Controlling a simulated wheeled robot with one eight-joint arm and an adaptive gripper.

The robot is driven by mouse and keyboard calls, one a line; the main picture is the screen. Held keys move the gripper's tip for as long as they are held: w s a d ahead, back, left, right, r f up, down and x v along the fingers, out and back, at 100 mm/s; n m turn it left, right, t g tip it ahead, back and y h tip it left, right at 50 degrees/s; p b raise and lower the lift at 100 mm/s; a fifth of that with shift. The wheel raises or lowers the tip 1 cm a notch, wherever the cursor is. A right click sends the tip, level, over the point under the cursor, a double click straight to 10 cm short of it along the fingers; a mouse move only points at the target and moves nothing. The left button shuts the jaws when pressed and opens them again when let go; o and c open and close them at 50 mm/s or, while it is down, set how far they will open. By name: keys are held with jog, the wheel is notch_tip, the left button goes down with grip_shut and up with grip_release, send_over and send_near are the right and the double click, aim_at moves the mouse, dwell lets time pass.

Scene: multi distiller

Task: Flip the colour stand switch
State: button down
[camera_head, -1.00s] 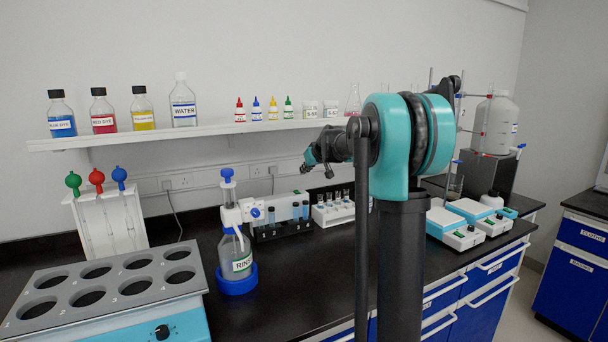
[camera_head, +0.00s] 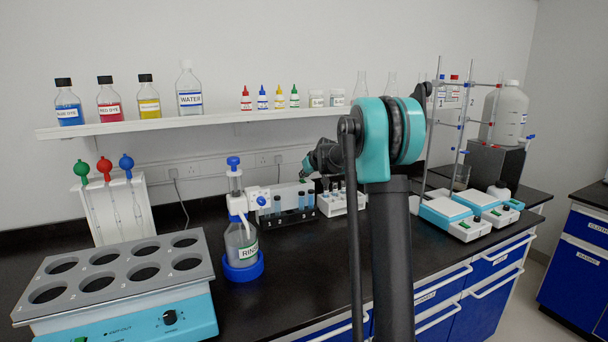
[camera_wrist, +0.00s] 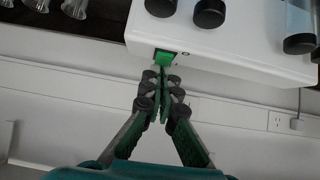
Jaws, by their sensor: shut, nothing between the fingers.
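The colour stand (camera_head: 290,198) is a white box on the bench behind the rinse bottle, with dark-capped tubes along its front. In the wrist view its white body (camera_wrist: 225,45) fills the upper right. Its switch (camera_wrist: 165,58) is a green rocker in a black frame near the body's edge. My gripper (camera_wrist: 167,80) is shut and empty, its fingertips right at the switch; I cannot tell whether they touch it. In the head view my gripper (camera_head: 305,172) is small and dark at the stand's upper right end.
A rinse bottle (camera_head: 241,245) with a blue base stands in front of the stand at left. A white rack of glassware (camera_head: 343,202) stands right beside the stand. The shelf (camera_head: 210,126) with bottles runs above. Bare black bench lies in front.

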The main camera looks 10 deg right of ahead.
jog(key=shift+w+f, duration=0.1)
jog(key=shift+f, duration=0.15)
jog(key=shift+a, duration=0.1)
jog(key=shift+w+a+r, duration=0.2)
jog(key=shift+w+r, duration=0.05)
jog(key=shift+w, duration=0.5)
jog(key=shift+r, duration=0.1)
